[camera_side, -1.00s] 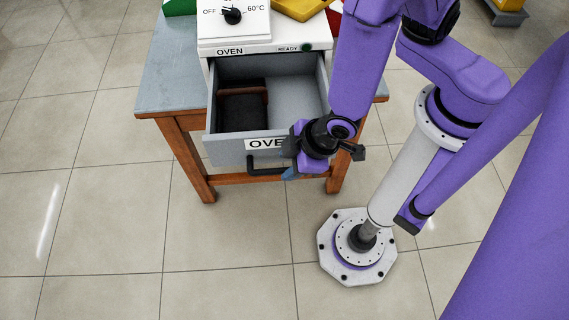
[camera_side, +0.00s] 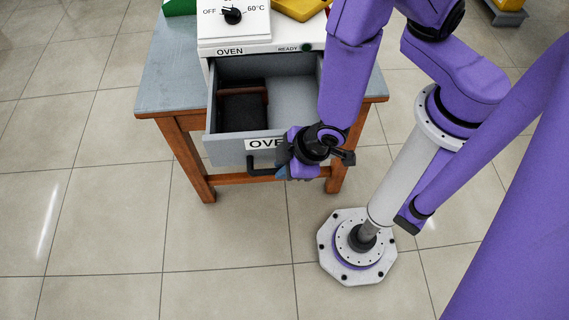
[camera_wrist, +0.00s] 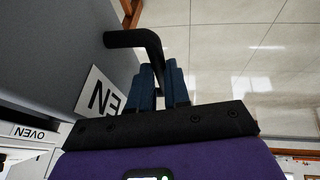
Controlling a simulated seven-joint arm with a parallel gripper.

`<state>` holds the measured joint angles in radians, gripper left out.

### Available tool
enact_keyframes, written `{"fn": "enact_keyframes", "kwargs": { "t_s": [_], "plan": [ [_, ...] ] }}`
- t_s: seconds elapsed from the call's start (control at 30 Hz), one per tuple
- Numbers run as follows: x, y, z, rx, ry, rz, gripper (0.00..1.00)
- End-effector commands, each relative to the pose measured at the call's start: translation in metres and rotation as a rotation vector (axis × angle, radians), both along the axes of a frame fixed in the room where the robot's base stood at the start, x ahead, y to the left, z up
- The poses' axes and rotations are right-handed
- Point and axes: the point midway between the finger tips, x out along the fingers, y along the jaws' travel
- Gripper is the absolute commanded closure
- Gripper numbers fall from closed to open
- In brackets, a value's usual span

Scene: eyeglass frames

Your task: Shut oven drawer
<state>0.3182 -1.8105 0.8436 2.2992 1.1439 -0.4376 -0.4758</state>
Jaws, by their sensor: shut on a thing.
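The oven drawer (camera_side: 222,152) is pulled out, its inside visible from above. Its grey front carries an OVEN label, partly hidden by my gripper. A black bar handle (camera_side: 262,171) is on the front below the label. My gripper (camera_side: 283,173) is at the right end of the handle. In the wrist view, my gripper (camera_wrist: 160,85) has its blue fingers shut on the handle (camera_wrist: 135,40), one on each side of the bar. The drawer front (camera_wrist: 55,45) and the label (camera_wrist: 100,92) are to the left there.
The white oven (camera_side: 235,35) with a dial stands above the drawer on a grey-topped wooden table (camera_side: 165,85). A dark block (camera_side: 243,110) lies inside the drawer on the left. Yellow (camera_side: 300,8) and green (camera_side: 180,7) things are at the back. The tiled floor in front is clear.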

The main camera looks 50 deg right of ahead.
Motion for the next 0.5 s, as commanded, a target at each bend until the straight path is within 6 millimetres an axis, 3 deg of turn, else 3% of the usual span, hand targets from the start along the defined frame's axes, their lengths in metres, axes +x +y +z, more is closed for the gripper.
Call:
{"fn": "enact_keyframes", "kwargs": {
  "t_s": [0.27, 0.5],
  "plan": [
    [0.012, -0.013, 0.000, -0.002, 0.000, -0.003, 1.00],
    [0.047, -0.048, 0.000, -0.002, 0.001, -0.011, 1.00]
  ]
}}
